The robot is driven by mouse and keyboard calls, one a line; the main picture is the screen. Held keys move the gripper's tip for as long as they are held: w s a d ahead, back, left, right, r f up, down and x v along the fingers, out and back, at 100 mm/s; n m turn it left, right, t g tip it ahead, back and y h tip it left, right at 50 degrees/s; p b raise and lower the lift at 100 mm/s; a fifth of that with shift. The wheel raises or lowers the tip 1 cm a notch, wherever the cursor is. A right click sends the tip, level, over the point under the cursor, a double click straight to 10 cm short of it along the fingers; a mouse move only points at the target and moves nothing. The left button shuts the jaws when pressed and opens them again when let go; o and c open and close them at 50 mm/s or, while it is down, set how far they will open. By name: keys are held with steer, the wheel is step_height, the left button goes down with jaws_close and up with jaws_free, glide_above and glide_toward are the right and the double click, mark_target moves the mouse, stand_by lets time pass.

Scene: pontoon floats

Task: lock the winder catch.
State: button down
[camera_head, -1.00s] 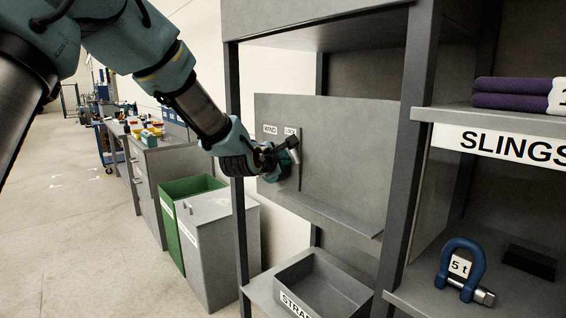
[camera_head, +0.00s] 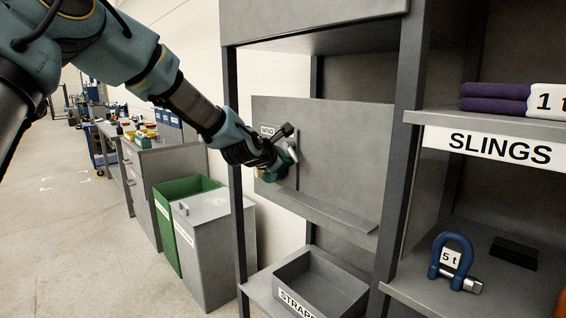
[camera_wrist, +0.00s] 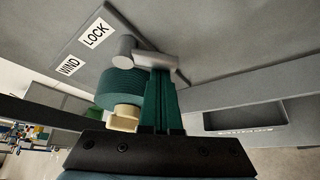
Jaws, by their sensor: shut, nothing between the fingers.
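The winder is on a grey upright panel (camera_head: 345,150). Its catch (camera_wrist: 150,57) is a grey lever with a rounded end, near the LOCK label (camera_wrist: 96,33) in the wrist view; the WIND label (camera_wrist: 68,66) is beside it. A ribbed teal roll (camera_wrist: 120,88) and a cream knob (camera_wrist: 124,118) sit left of my fingers. My gripper (camera_wrist: 165,75) is shut and empty, with its teal fingertips at the lever's near side; whether they touch is unclear. In the head view my gripper (camera_head: 288,165) is at the panel's left part and hides the LOCK label.
A ledge (camera_head: 320,212) runs along the panel's bottom, with a grey strap bin (camera_head: 345,280) below. The frame's upright post (camera_head: 236,190) is close to my arm. Right shelves hold purple slings (camera_head: 495,105) and a blue shackle (camera_head: 438,262).

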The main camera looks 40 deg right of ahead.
steer(key=n+g, duration=0.1)
steer(key=s+r+n+g+p, duration=0.1)
steer(key=shift+s+r+n+g+y, duration=0.1)
steer(key=shift+r+n+g+y, duration=0.2)
steer(key=shift+n+g, duration=0.1)
steer(key=shift+s+r+n+g+p, duration=0.3)
steer(key=shift+r+n+g+p, duration=0.15)
steer(key=shift+n+g+p, duration=0.25)
steer(key=shift+r, duration=0.1)
steer(key=shift+a+r, duration=0.1)
stand_by(0.5)
